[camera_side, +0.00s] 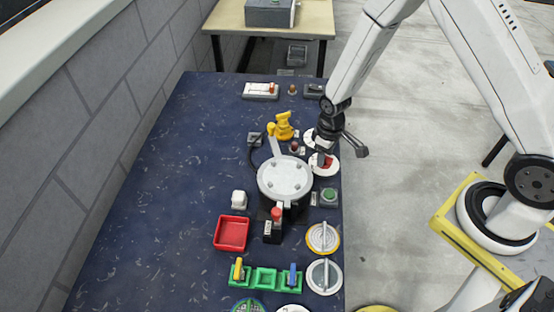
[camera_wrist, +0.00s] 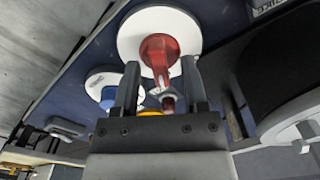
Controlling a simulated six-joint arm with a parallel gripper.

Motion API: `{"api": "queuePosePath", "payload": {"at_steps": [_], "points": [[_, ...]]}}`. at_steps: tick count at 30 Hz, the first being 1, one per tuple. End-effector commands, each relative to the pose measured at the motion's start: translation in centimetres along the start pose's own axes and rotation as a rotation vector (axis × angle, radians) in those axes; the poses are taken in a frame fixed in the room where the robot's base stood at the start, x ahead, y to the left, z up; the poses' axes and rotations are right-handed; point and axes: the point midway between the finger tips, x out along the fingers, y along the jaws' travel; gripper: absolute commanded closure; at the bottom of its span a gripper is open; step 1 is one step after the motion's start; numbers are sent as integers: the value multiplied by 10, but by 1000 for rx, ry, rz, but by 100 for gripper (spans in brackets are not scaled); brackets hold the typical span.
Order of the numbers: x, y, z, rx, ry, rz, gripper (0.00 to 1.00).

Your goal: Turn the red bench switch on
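The red switch (camera_wrist: 158,47) is a red rotary knob with a lever on a round white plate, at the top middle of the wrist view. In the side view the red switch (camera_side: 328,161) is partly hidden by my gripper (camera_side: 321,157), which points down over it. In the wrist view my gripper (camera_wrist: 160,68) is open, with one finger on each side of the red lever. A gap shows between lever and fingers. Whether the fingers are above the lever or level with it I cannot tell.
A blue knob (camera_wrist: 108,97) on a white plate is beside it. A round grey-white device (camera_side: 285,178) stands close to the left, with a yellow figure (camera_side: 283,127) behind. A green button (camera_side: 328,195) and yellow-rimmed dial (camera_side: 323,238) lie nearer. The bench's left side is clear.

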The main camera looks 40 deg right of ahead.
Motion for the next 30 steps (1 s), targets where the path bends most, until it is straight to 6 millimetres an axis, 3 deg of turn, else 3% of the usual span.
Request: {"api": "queuePosePath", "payload": {"at_steps": [11, 30], "points": [[-8, 0, 0, 0, 1, 0, 44], [-69, 0, 0, 0, 2, 0, 44]]}}
